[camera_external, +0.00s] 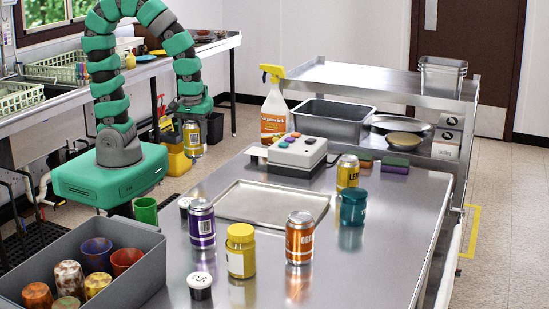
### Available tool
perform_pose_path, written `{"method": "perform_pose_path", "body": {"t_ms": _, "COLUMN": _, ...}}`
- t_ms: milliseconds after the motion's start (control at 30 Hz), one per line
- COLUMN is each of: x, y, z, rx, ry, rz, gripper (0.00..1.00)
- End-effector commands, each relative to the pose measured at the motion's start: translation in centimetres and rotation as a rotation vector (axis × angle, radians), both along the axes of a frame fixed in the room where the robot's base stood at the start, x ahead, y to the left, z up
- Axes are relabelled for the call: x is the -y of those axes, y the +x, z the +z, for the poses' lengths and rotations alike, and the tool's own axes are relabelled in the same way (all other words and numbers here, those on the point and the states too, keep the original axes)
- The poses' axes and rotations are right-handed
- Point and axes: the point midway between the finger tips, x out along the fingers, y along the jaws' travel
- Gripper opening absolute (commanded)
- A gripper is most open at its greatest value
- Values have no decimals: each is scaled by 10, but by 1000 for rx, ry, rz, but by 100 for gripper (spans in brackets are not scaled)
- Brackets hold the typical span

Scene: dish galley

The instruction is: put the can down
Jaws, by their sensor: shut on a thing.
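My gripper (191,122) is at the end of my green arm, pointing down. It is shut on a silver and yellow can (193,142), which hangs upright below it. The held can is beyond the left edge of the steel table (365,270), in front of a yellow bucket in the picture. Other cans stand upright on the table: a purple can (201,226), an orange can (299,240) and a yellow can (347,170). The fingertips are small and partly hidden by the can.
An empty metal tray (270,218) lies on the table. Around it are a yellow jar (240,252), a teal jar (353,207), a control box (297,152) and a spray bottle (273,112). A grey bin (140,255) of cups fills the near left. The right front is clear.

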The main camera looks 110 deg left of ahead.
Motion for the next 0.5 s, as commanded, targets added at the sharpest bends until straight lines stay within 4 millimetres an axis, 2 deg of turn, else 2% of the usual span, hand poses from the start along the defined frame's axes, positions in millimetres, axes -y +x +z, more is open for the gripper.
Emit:
{"method": "perform_pose_path", "body": {"t_ms": 300, "x": 2, "y": 1, "z": 1, "rx": -1, "ry": 0, "rz": 1, "gripper": 25}}
{"method": "perform_pose_path", "body": {"t_ms": 367, "x": 4, "y": 6, "z": 1, "rx": -3, "ry": 1, "rz": 3, "gripper": 25}}
{"method": "perform_pose_path", "body": {"t_ms": 500, "x": 18, "y": 27, "z": 4, "rx": -9, "ry": 0, "rz": 19, "gripper": 25}}
